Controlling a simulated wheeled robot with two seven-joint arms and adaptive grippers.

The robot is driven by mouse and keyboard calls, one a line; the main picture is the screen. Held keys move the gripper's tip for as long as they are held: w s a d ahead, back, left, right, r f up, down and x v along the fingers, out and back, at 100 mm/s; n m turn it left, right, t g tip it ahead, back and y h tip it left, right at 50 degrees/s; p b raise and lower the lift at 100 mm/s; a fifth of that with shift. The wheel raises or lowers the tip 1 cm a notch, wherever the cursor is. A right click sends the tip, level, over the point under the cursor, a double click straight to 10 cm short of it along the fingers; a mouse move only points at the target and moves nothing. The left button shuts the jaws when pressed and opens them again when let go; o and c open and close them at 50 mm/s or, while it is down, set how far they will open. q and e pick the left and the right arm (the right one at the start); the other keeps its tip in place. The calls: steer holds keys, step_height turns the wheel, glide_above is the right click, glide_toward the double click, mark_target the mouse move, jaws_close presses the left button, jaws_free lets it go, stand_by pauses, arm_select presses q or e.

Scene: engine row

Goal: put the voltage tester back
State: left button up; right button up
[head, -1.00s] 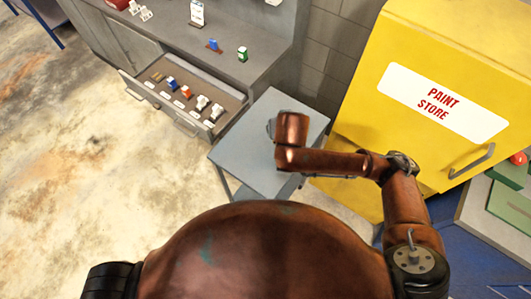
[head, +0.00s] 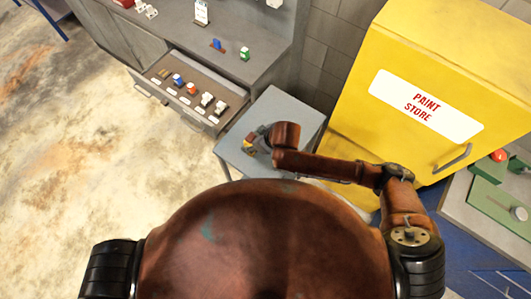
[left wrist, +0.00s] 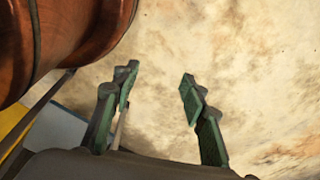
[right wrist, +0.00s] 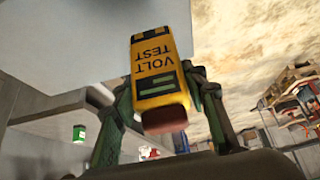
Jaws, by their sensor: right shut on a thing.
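The voltage tester (right wrist: 160,65) is a yellow and black block lettered "VOLT TEST", upside down in the right wrist view. My right gripper (right wrist: 158,105) is shut on it, one finger on each side. In the head view the tester's yellow (head: 250,138) shows small beside my right gripper (head: 257,143), over the small grey table; its height above the top is unclear. My left gripper (left wrist: 155,95) is open and empty above the stained floor. An open drawer (head: 190,112) of the grey bench holds several small things in a row with white labels along its front.
The grey table (head: 285,108) stands between the bench and a yellow paint store cabinet (head: 350,85). A blue thing (head: 217,45), a green one (head: 245,54) and a white card (head: 201,13) stand on the bench top (head: 190,30). Floor at left is clear.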

steer(key=d+f, duration=0.1)
steer(key=f, duration=0.1)
steer(key=d+f, duration=0.2)
steer(key=f, duration=0.1)
steer(key=d+f+p, duration=0.1)
steer(key=d+f, duration=0.1)
steer(key=f, duration=0.1)
steer(key=shift+s, duration=0.4)
arm_select(q)
steer(key=shift+s+r, duration=0.65)
steer(key=shift+s, duration=0.1)
arm_select(e)
steer(key=shift+f, duration=0.5)
steer(key=o, duration=1)
steer(key=shift+f, duration=0.15)
arm_select(q)
steer(key=shift+s, duration=0.35)
arm_select(e)
steer(key=o, duration=0.4)
steer(key=shift+o, duration=0.2)
arm_select(q)
steer(key=shift+f, duration=0.2)
arm_select(e)
steer(key=v, duration=1.2)
steer(key=shift+w, duration=0.1)
